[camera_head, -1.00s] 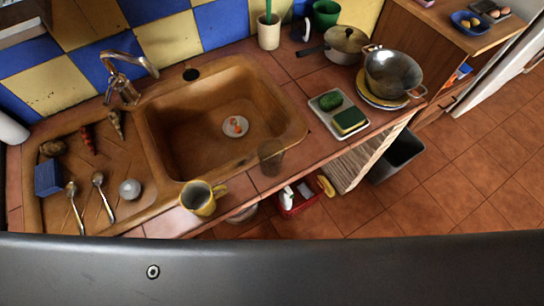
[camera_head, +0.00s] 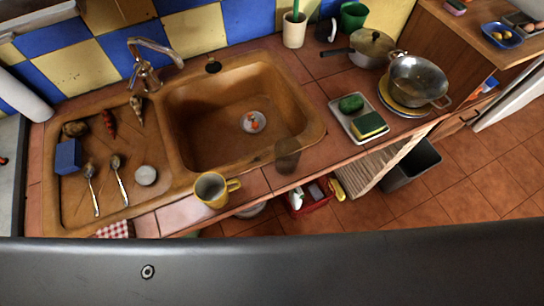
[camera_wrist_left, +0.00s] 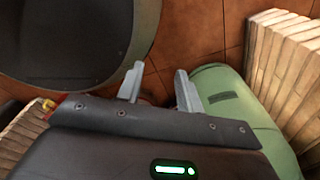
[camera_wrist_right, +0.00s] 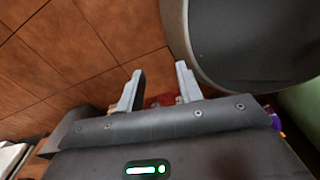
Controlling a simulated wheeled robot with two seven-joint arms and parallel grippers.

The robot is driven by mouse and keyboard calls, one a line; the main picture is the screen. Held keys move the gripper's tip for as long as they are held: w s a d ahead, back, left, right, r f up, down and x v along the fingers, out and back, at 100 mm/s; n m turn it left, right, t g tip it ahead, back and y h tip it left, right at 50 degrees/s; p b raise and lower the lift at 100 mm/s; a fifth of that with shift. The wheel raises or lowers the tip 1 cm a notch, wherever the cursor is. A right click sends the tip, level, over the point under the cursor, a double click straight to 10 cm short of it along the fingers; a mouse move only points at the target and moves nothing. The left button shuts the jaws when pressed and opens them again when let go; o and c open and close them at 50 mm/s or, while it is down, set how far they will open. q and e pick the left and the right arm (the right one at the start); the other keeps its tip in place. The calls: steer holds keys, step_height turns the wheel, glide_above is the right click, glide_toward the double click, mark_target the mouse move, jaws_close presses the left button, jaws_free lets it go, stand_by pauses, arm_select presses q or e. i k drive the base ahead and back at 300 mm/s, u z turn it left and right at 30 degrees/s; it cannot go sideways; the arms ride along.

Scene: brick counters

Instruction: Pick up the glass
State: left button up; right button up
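The glass (camera_head: 287,156) is a dark, see-through tumbler. It stands upright on the tiled counter at the front right corner of the sink in the head view. Neither gripper shows in the head view. My left gripper (camera_wrist_left: 158,86) is open and empty in the left wrist view, with floor tiles behind it. My right gripper (camera_wrist_right: 160,88) is open and empty in the right wrist view, also with the floor behind it. The glass shows in neither wrist view.
A yellow mug (camera_head: 211,189) stands left of the glass. A tray (camera_head: 346,124) with a sponge (camera_head: 368,125) lies to its right. The sink basin (camera_head: 205,118) is behind it. A wok (camera_head: 417,80) on plates is further right. The counter's front edge runs close to the glass.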

mark_target(288, 151)
steer(key=u, duration=1.6)
steer(key=k, duration=1.5)
steer(key=u, duration=0.4)
